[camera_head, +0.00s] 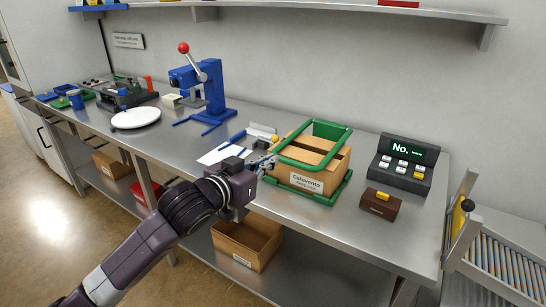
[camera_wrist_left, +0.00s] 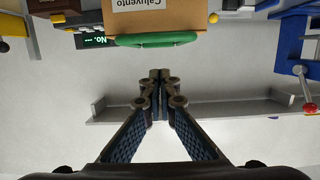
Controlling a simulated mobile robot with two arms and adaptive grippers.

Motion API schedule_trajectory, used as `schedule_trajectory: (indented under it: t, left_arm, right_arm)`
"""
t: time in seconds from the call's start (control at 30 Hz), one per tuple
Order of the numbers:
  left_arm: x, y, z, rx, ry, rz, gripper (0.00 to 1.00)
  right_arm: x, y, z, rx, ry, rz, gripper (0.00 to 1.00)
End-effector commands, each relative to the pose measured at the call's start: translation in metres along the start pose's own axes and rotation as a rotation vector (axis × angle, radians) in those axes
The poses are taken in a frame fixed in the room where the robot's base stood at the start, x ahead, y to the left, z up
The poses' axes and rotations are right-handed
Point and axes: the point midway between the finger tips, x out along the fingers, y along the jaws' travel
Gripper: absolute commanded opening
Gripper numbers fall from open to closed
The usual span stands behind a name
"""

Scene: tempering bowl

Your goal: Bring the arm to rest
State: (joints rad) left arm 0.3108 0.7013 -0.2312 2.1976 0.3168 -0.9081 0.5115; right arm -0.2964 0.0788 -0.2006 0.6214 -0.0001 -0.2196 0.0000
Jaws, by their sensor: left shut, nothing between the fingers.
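My left gripper (camera_head: 268,163) is at the end of the purple arm that comes in from the lower left. It is beside the left side of the cardboard box over the bench's front part; I cannot tell whether it touches anything. In the left wrist view its fingers (camera_wrist_left: 160,75) meet at the tips with nothing between them. The cardboard box (camera_head: 307,182), labelled "Caluvento", stands in a green frame (camera_head: 340,134) on the steel bench. The box also shows upside down at the top of the wrist view (camera_wrist_left: 170,20). My right gripper is in neither view.
A keypad with a display (camera_head: 403,165) and a small brown box (camera_head: 380,204) stand right of the cardboard box. A blue press (camera_head: 208,92) and a white round plate (camera_head: 135,118) are further left. A roller conveyor (camera_head: 500,265) is at the right. A shelf (camera_head: 300,8) runs above.

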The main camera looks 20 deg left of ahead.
Motion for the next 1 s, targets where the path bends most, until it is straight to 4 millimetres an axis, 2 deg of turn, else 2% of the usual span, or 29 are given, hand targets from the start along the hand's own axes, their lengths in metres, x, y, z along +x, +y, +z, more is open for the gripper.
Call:
schedule_trajectory:
  t: [0.4, 0.47, 0.53, 0.57, 0.67, 0.77, 0.8, 0.9, 1.0]
  left_arm:
    - [0.0, 0.0, 0.0, 0.0, -0.001, 0.0, 0.0]
    - [0.0, 0.001, 0.005, 0.0, -0.01, -0.001, 0.0]
    - [-0.002, 0.005, 0.021, 0.0, -0.04, -0.002, 0.0]
    - [-0.004, 0.008, 0.033, -0.002, -0.062, -0.004, 0.0]
    - [-0.015, 0.02, 0.088, 0.002, -0.17, -0.014, 0.0]
    - [-0.041, 0.035, 0.157, 0.008, -0.32, -0.029, 0.0]
    - [-0.055, 0.041, 0.184, 0.009, -0.383, -0.034, 0.0]
    - [-0.095, 0.054, 0.246, 0.015, -0.542, -0.045, 0.0]
    - [-0.136, 0.065, 0.292, 0.017, -0.682, -0.05, 0.0]
  right_arm:
    - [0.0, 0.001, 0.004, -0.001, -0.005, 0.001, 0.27]
    - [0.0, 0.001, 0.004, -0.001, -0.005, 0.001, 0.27]
    - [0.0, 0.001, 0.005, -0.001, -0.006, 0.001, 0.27]
    - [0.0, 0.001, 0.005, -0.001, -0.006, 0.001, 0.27]
    - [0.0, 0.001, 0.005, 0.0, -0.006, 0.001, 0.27]
    - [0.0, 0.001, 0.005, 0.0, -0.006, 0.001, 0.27]
    - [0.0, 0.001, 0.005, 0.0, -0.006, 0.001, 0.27]
    - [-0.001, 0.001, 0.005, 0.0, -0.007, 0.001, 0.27]
    - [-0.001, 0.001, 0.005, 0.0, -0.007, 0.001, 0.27]
